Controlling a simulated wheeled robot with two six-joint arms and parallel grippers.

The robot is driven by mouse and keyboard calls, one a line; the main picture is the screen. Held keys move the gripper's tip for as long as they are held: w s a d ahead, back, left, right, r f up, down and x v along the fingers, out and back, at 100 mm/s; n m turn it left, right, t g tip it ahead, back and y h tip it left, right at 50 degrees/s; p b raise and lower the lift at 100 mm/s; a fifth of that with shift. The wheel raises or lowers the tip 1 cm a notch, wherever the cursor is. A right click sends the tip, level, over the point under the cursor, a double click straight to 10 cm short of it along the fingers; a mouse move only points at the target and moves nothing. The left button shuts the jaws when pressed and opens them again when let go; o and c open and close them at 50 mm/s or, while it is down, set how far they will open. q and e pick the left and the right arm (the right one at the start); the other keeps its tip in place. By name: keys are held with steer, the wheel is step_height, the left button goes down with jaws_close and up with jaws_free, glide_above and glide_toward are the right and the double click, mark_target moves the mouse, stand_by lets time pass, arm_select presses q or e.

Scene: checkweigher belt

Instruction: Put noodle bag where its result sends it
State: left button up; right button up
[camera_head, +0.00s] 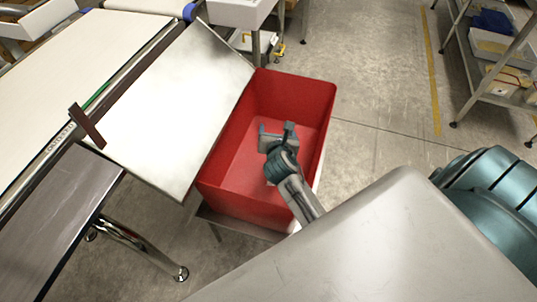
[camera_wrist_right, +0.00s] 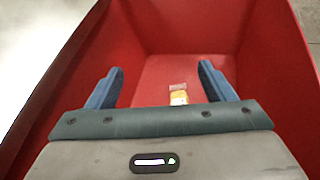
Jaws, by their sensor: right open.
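A small packet, yellow with a pinkish end, lies on the floor of the red bin in the right wrist view; it looks like the noodle bag (camera_wrist_right: 179,96). It is seen between my right fingers, nearer the right one, beyond and apart from them. In the head view I cannot make it out; my gripper may hide it. My right gripper (camera_head: 276,131) is over the red bin (camera_head: 223,205), inside its rim, open and empty. Its two blue fingers show spread in the right wrist view (camera_wrist_right: 160,78). My left gripper is not in view.
A sloping metal plate (camera_head: 180,105) leads from the belt (camera_head: 75,60) down to the bin's left rim. A dark metal table (camera_head: 60,210) stands at the left. A shelf rack (camera_head: 500,50) stands at the far right. The floor (camera_head: 380,90) right of the bin is clear.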

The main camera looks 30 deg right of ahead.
steer(key=shift+s, duration=0.1)
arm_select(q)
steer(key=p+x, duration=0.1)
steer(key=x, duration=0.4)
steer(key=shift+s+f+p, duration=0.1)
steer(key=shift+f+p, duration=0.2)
arm_select(e)
steer(key=v, duration=1)
steer(key=shift+s+a+r, duration=0.2)
steer(key=shift+s+a, duration=0.05)
